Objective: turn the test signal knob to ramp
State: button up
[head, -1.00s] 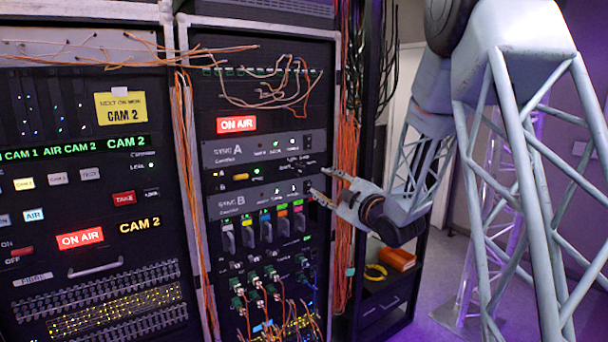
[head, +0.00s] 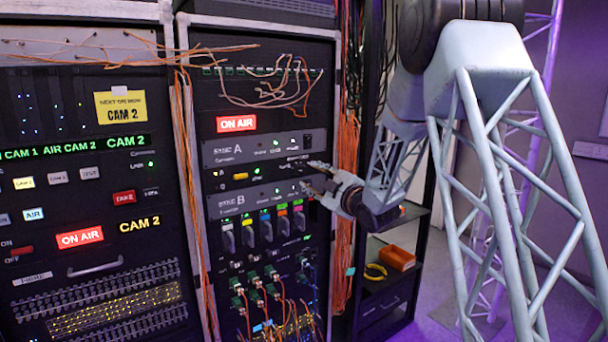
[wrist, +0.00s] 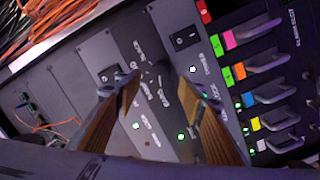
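A small dark knob (wrist: 160,72) with printed labels around it shows between the fingertips in the wrist view; I take it for the test signal knob. The labels are too blurred to read, so its setting cannot be told. My gripper (wrist: 157,77) is open, one finger on each side of the knob; contact cannot be made out. In the head view my gripper (head: 308,174) is at the right part of the rack, between the SYNC A panel (head: 230,152) and the SYNC B panel (head: 245,200), and hides the knob there.
Rocker switches (wrist: 184,38) sit close to the fingers. Several levers with coloured tabs (wrist: 265,62) stand to the right in the wrist view. Orange cables (head: 345,200) hang along the rack's right edge. Patch cables (head: 270,85) droop above.

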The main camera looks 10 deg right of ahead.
aim_at(302, 171)
jog(key=shift+x, duration=3)
jog(key=shift+c, duration=0.5)
jog(key=c, duration=0.7)
